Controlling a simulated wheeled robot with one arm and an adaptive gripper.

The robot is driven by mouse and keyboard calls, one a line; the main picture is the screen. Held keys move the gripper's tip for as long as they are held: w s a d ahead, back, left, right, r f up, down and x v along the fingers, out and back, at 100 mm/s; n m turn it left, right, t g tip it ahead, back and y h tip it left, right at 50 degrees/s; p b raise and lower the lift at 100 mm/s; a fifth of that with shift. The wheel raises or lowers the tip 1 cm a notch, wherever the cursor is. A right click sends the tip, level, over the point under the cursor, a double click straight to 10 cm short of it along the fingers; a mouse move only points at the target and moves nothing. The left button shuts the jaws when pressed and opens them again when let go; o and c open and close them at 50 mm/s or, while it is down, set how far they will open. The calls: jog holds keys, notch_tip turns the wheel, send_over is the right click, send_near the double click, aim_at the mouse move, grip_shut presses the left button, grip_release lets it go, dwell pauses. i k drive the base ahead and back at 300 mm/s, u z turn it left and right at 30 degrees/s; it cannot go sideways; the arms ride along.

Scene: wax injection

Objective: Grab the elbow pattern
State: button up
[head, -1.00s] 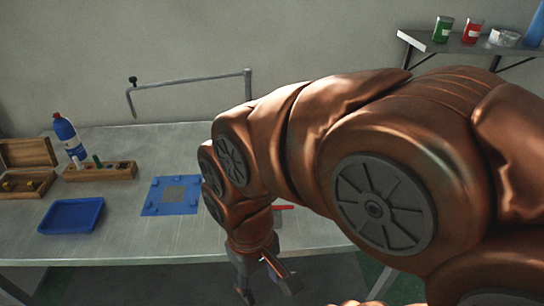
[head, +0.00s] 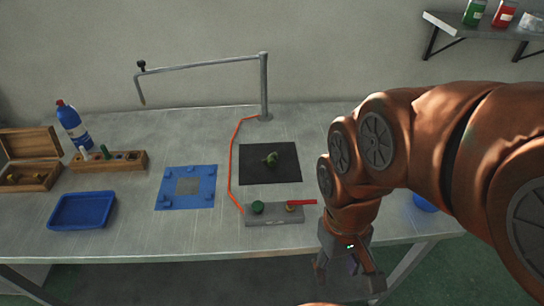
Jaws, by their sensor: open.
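In the head view, a small olive-green curved piece (head: 270,159), which looks like the elbow pattern, lies on a black mat (head: 285,174) at the middle of the table. My gripper (head: 347,285) hangs at the table's front edge, to the right of and nearer than the mat. Its fingers are apart with nothing seen between them. It is well away from the olive piece.
A grey fixture (head: 275,217) with a green knob and red handle lies in front of the mat. A blue plate (head: 203,189), blue tray (head: 82,210), wooden rack (head: 130,163), open wooden box (head: 30,178) and blue bottle (head: 72,127) stand left. A post with a swing arm (head: 264,85) rises behind.

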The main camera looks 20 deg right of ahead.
aim_at(272, 162)
jog(key=u, duration=3.2)
jog(key=k, duration=0.95)
jog(key=z, duration=1.55)
